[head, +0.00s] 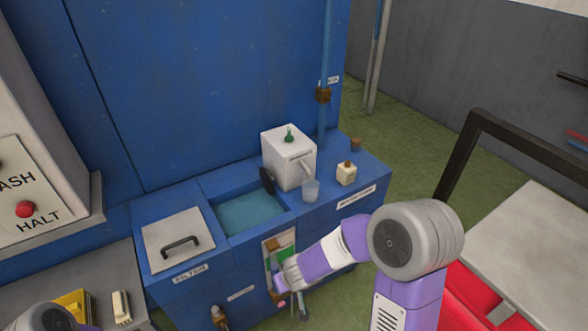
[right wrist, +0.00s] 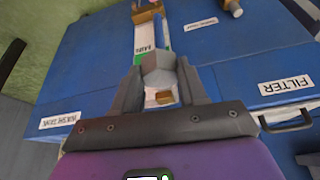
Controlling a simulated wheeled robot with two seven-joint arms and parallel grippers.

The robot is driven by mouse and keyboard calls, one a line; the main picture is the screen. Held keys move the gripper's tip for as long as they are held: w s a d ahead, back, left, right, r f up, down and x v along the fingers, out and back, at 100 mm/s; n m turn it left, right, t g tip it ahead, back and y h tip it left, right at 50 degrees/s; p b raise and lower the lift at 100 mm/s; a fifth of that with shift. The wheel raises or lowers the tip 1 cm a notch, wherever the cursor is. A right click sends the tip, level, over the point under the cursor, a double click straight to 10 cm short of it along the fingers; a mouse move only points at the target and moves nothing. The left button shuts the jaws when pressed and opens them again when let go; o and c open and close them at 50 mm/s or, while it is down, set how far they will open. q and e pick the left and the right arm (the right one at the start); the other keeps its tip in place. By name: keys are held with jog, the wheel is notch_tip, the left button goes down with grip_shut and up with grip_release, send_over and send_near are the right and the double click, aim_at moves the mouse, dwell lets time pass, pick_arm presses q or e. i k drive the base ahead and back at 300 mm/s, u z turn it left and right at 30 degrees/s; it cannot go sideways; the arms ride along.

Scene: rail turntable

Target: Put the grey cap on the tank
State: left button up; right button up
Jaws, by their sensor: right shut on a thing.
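The blue tank (head: 215,190) has an open, water-filled basin (head: 250,211) in its top. A gauge with white and green bands (head: 283,252) is on its front. My right gripper (head: 278,283) is in front of the tank, close to the gauge. In the right wrist view, the right gripper (right wrist: 158,85) is shut on a grey faceted piece, which looks like the grey cap (right wrist: 158,66). The piece covers part of the gauge (right wrist: 148,38). The head view does not show the cap clearly. My left gripper is out of view.
A white box (head: 288,158), a cup (head: 311,190) and a cream bottle (head: 346,174) stand right of the basin. A handled filter lid (head: 178,240) is on the left. A vertical pipe (head: 324,70) rises behind.

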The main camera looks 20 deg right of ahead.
aim_at(376, 170)
jog(key=u, duration=2.3)
jog(key=k, duration=1.35)
jog(key=z, duration=2.05)
